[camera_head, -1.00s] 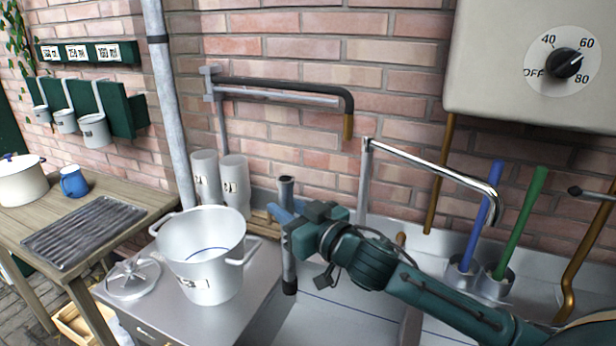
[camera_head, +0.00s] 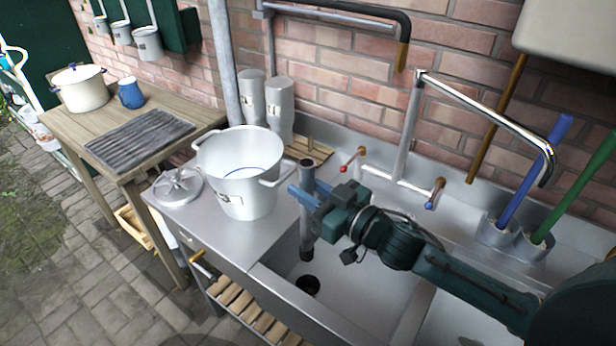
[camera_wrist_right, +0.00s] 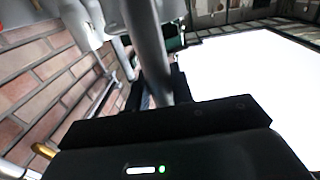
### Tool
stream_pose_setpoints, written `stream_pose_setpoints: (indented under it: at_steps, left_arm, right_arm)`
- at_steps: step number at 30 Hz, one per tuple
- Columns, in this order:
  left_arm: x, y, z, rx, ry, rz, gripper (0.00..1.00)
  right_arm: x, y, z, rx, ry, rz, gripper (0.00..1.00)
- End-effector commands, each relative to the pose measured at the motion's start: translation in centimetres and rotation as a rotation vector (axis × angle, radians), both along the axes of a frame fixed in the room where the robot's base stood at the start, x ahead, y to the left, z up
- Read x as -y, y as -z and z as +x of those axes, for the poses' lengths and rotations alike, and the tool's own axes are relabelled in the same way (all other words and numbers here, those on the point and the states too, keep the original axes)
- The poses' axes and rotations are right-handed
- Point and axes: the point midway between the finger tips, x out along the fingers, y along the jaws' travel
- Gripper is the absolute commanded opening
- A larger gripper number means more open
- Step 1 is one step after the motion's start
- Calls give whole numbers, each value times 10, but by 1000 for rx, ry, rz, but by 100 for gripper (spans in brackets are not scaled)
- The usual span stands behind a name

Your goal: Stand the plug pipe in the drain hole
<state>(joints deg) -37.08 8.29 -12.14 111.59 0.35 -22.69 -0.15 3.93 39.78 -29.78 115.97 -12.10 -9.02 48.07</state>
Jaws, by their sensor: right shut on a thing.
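The plug pipe (camera_head: 307,232) is a grey tube with a dark lower end, and it stands roughly upright in my right gripper (camera_head: 306,195). My right gripper is shut on its upper part, with blue fingers. The pipe's lower end hangs over the sink basin. The dark round drain hole (camera_head: 308,285) shows in the basin floor just below that end in the head view, with a gap between them. In the right wrist view the pipe (camera_wrist_right: 146,45) rises from the gripper. My left gripper is not in view.
A big white pot (camera_head: 245,200) stands on the steel counter left of the basin, beside a lid (camera_head: 178,188). A faucet (camera_head: 480,110) with red and blue taps stands behind. Blue (camera_head: 535,165) and green (camera_head: 585,190) handled tools stand at the right.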

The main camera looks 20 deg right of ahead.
Motion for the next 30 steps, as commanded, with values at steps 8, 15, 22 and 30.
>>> stream_pose_setpoints:
  at_steps: [8,15,22,30]
  left_arm:
    - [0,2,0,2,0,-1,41]
    - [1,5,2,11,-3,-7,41]
    - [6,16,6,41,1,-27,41]
    - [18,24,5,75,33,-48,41]
  right_arm:
    - [0,29,0,1,1,2,0]
    - [0,53,0,2,1,1,0]
    - [0,80,0,3,0,1,0]
    - [0,107,0,3,0,-1,0]
